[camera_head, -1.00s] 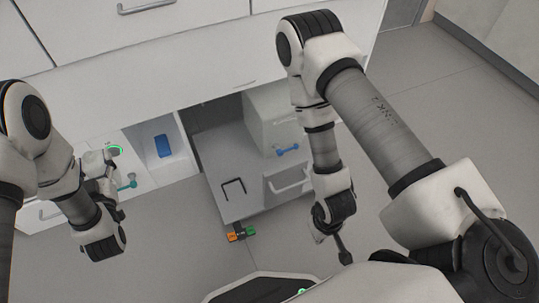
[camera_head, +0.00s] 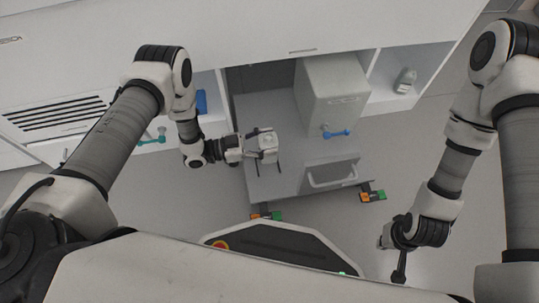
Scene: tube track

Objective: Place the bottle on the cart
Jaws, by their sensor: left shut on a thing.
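The cart (camera_head: 262,108) stands under the counter in the middle of the head view, with a flat grey top and a pale front handle (camera_head: 333,177). My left gripper (camera_head: 262,146) is over the front left part of the cart top. It is shut on a small whitish thing, apparently the bottle (camera_head: 268,141), partly hidden by the fingers. I cannot tell whether the bottle touches the cart top. A dark bracket shows around and below it. My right gripper (camera_head: 400,268) hangs low at the right, away from the cart; its finger gap is not visible.
A large pale box (camera_head: 333,95) stands on the right of the cart. A blue-ended fixture (camera_head: 337,134) is at its front. Another grey bottle-like thing (camera_head: 405,80) stands in the cabinet niche at right. Orange and green blocks (camera_head: 373,196) are at the cart's foot. The right floor is clear.

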